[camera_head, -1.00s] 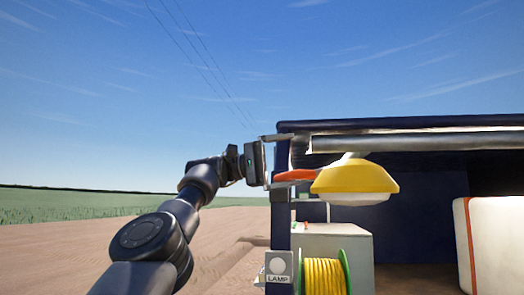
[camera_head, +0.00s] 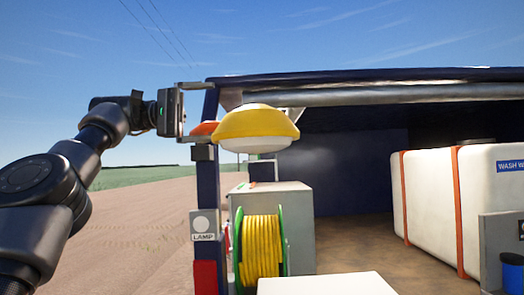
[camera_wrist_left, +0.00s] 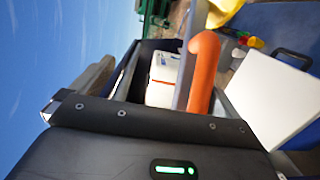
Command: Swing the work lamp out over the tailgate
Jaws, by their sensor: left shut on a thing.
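The work lamp (camera_head: 256,124) has a yellow shade with a pale underside. It hangs below the roof rail at the left post of the truck's open back. Its orange handle (camera_head: 203,128) sticks out to the left, with my left gripper (camera_head: 194,112) shut on it; the post partly overlaps this spot. In the left wrist view the orange handle (camera_wrist_left: 203,72) stands large in front of the camera, with part of the yellow shade (camera_wrist_left: 226,10) at the top edge. The tailgate cannot be clearly made out. My right gripper is not in view.
A placard marked LAMP (camera_head: 203,225) is on the left post. Below the lamp are a grey box (camera_head: 290,200) and a yellow cable reel (camera_head: 262,245). A white strapped tank (camera_head: 430,205) stands at right. Open dirt ground (camera_head: 140,235) lies left.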

